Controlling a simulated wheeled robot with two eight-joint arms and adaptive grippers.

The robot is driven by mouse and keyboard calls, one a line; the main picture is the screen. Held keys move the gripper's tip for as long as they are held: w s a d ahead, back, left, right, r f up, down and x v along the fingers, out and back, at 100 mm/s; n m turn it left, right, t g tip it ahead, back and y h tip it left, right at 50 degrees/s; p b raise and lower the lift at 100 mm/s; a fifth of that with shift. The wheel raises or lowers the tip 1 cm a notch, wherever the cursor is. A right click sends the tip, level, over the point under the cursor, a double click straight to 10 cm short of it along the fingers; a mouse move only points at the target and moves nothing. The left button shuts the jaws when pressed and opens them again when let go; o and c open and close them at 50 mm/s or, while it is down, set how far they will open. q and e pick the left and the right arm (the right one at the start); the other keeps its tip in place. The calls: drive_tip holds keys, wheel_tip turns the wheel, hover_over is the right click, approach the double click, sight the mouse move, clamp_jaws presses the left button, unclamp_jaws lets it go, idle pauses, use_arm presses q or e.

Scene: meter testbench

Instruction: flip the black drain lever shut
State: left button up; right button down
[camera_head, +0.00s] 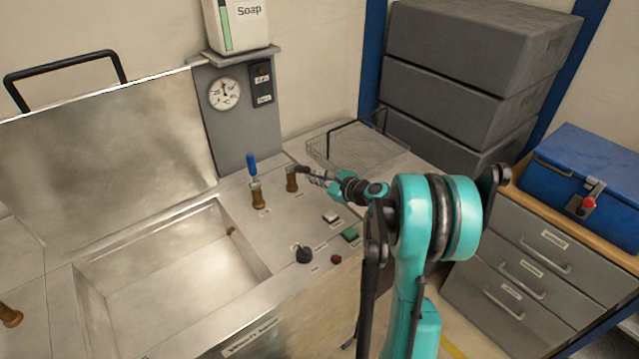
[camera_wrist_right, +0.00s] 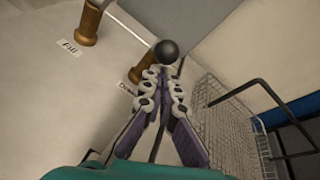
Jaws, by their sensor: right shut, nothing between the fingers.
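The drain valve is a brass post (camera_head: 291,181) on the steel bench top. Its black lever (camera_head: 302,169) leans over to the right from the post, toward my right gripper. In the right wrist view the lever's round black knob (camera_wrist_right: 166,52) sits just beyond my fingertips, with the brass post (camera_wrist_right: 145,68) behind it and a partly hidden label beside it. My right gripper (camera_head: 318,177) is shut and empty, its tips close to the knob. I cannot tell whether they touch. In the right wrist view the fingers (camera_wrist_right: 164,76) meet just below the knob. My left gripper is not in view.
The fill valve (camera_head: 258,196) with its upright blue lever (camera_head: 251,166) stands left of the drain valve. A wire basket (camera_head: 360,148) lies behind my right gripper. Buttons and a black dial (camera_head: 303,255) are nearer the front. An open steel basin (camera_head: 170,270) is at left.

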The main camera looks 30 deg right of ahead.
drive_tip(key=shift+r, duration=0.15)
drive_tip(key=w+r+g+h+p, duration=0.1)
drive_tip(key=w+r+g+p, duration=0.6)
drive_tip(key=g+p, duration=0.4)
drive_tip(key=shift+w+a+r+m+p, duration=0.35)
drive_tip(key=shift+w+p, duration=0.2)
drive_tip(key=shift+p, duration=1.55)
drive_tip(key=shift+w+r, duration=0.1)
